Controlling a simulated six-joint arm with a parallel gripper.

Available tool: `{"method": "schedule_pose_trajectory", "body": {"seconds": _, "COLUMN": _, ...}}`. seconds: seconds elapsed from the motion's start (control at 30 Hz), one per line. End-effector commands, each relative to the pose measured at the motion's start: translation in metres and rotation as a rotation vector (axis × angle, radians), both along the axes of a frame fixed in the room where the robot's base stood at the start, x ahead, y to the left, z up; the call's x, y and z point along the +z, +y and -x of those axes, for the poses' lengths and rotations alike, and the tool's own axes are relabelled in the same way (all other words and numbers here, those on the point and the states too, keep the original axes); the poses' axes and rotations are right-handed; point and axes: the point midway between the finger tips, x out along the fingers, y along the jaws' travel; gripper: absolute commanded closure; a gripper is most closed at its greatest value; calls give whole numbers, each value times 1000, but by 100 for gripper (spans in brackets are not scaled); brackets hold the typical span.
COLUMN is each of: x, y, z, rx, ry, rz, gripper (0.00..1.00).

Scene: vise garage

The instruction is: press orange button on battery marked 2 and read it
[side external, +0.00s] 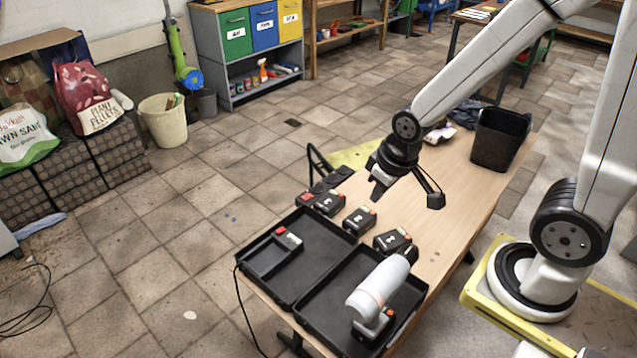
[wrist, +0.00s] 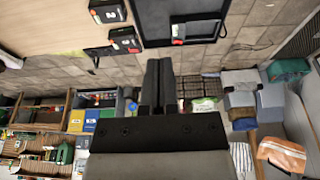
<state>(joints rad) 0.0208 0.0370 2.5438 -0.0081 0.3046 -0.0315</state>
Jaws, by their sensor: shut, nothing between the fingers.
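Several black batteries with white marks and orange-red parts stand on the wooden table: a back one (side external: 329,203), a middle one (side external: 359,220) and a front one (side external: 394,242). The marks are too small to read surely, so I cannot tell which is marked 2. My gripper (side external: 378,194) is shut and empty, pointing down above the table, just behind and right of the middle battery and apart from it. In the wrist view its closed fingers (wrist: 160,75) show below two batteries, one at the top (wrist: 106,11) and another under it (wrist: 124,40).
An open black case (side external: 262,275) lies at the table's front left, with a red-and-white item (side external: 288,238) in it. A black bin (side external: 499,138) stands at the back right. The table's middle right is clear.

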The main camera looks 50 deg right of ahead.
Motion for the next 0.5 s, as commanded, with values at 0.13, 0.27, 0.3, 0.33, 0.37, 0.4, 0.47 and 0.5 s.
{"method": "schedule_pose_trajectory", "body": {"seconds": 0.13, "x": -9, "y": -12, "z": -15, "rx": 23, "ry": -32, "rz": 20, "gripper": 100}}
{"method": "schedule_pose_trajectory", "body": {"seconds": 0.27, "x": -19, "y": -26, "z": -31, "rx": 54, "ry": -71, "rz": 47, "gripper": 100}}
{"method": "schedule_pose_trajectory", "body": {"seconds": 0.3, "x": -23, "y": -31, "z": -36, "rx": 64, "ry": -86, "rz": 57, "gripper": 100}}
{"method": "schedule_pose_trajectory", "body": {"seconds": 0.33, "x": -26, "y": -35, "z": -40, "rx": 74, "ry": -97, "rz": 65, "gripper": 100}}
{"method": "schedule_pose_trajectory", "body": {"seconds": 0.37, "x": -29, "y": -39, "z": -44, "rx": 81, "ry": -107, "rz": 73, "gripper": 100}}
{"method": "schedule_pose_trajectory", "body": {"seconds": 0.4, "x": -32, "y": -44, "z": -49, "rx": 93, "ry": -122, "rz": 84, "gripper": 100}}
{"method": "schedule_pose_trajectory", "body": {"seconds": 0.47, "x": -39, "y": -53, "z": -57, "rx": 110, "ry": -142, "rz": 100, "gripper": 100}}
{"method": "schedule_pose_trajectory", "body": {"seconds": 0.5, "x": -43, "y": -58, "z": -61, "rx": 122, "ry": -157, "rz": 112, "gripper": 100}}
